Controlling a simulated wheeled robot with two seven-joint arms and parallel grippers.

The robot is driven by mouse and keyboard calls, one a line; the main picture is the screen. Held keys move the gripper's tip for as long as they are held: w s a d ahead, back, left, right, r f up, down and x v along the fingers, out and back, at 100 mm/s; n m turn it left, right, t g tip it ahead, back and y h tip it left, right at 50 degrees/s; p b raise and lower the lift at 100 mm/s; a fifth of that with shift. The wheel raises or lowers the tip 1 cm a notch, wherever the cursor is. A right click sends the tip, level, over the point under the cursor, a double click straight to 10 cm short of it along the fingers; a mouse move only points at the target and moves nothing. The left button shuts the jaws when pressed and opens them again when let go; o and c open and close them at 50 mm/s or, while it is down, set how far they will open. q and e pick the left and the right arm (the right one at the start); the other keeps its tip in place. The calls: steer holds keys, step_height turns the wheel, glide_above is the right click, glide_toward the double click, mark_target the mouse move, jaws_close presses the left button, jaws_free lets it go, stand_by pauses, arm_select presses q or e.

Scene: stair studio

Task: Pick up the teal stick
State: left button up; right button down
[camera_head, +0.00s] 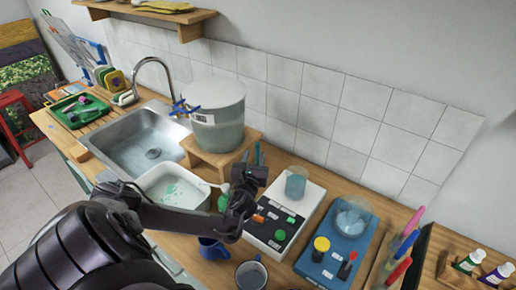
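A thin upright teal stick (258,153) shows just right of the wooden stool, behind my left gripper. Its lower part is hidden by the gripper. My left gripper (253,176) is dark, at the middle of the counter, between the white tub and the device with buttons. It overlaps the stick's lower end in the picture; I cannot tell whether they touch. The finger gap is not clear at this angle. My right gripper is out of view.
A lidded grey pot (217,128) stands on the wooden stool (243,143). A white tub (172,197) is at left, a white device (310,199) with a beaker and a blue device (345,247) at right. Mugs (251,275) sit in front. The sink (140,140) lies further left.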

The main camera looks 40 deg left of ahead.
mark_target(257, 148)
arm_select(q)
steer(key=shift+b+x, duration=0.65)
steer(key=shift+x, duration=0.15)
steer(key=b+x, duration=0.2)
steer(key=x, duration=0.1)
steer(key=shift+w+a+f+b, duration=0.1)
steer(key=shift+w+a+b, duration=0.05)
steer(key=shift+w+b, duration=0.2)
steer(key=shift+w+a, duration=0.15)
steer(key=shift+w, duration=0.1)
steer(key=shift+r, duration=0.25)
jaws_close()
